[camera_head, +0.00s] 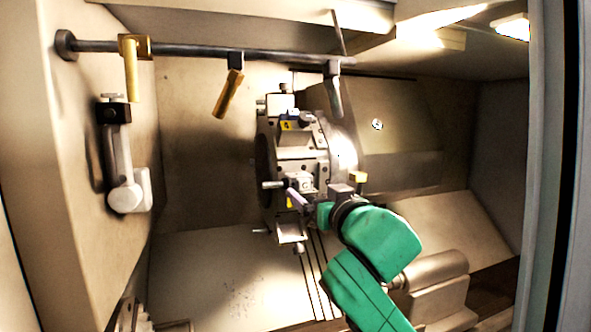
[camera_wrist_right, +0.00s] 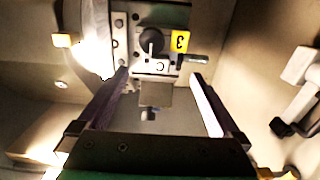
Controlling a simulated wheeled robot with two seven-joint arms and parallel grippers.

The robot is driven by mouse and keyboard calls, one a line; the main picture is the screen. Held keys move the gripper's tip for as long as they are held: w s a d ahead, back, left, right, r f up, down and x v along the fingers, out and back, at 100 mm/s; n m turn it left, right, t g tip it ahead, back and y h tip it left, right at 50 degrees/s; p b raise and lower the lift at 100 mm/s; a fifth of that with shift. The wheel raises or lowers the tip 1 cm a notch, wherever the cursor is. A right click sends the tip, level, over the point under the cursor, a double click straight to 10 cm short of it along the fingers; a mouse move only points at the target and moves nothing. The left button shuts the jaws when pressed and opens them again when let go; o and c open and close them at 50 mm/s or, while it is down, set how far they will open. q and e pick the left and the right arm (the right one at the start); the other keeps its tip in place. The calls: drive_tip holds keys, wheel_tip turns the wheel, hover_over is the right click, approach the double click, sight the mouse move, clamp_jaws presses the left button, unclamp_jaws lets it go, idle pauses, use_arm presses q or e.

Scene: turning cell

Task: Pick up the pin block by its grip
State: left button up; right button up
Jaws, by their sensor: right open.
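My right gripper (camera_head: 302,197) comes in from the lower right on a green arm and is at the front of the tool turret (camera_head: 268,170). In the right wrist view the gripper (camera_wrist_right: 160,76) is open, with its two dark fingers apart. Ahead of the fingertips is a grey block with a dark round knob (camera_wrist_right: 151,41), beside a yellow tag marked 3 (camera_wrist_right: 181,42). A grey plate (camera_wrist_right: 155,96) shows between the fingers, with no visible contact. I cannot tell for certain which of these parts is the pin block or its grip. My left gripper is not in view.
A bar (camera_head: 190,50) with hanging handles (camera_head: 228,94) crosses the top. A pale jointed fixture (camera_head: 124,165) is on the left wall. A grey cylindrical housing (camera_head: 437,275) stands lower right.

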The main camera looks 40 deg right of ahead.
sight(305, 185)
drive_tip(key=shift+w+d+r, duration=0.15)
drive_tip(key=shift+w+r, duration=0.05)
drive_tip(key=shift+w, duration=0.15)
drive_tip(key=p+x, duration=0.3)
drive_tip(key=x, duration=0.1)
drive_tip(key=shift+w+d+f, duration=0.15)
drive_tip(key=shift+w, duration=0.2)
drive_tip(key=shift+f, duration=0.1)
drive_tip(key=shift+c, duration=0.3)
drive_tip(key=c, duration=1.5)
drive_tip(key=shift+r, duration=0.25)
clamp_jaws()
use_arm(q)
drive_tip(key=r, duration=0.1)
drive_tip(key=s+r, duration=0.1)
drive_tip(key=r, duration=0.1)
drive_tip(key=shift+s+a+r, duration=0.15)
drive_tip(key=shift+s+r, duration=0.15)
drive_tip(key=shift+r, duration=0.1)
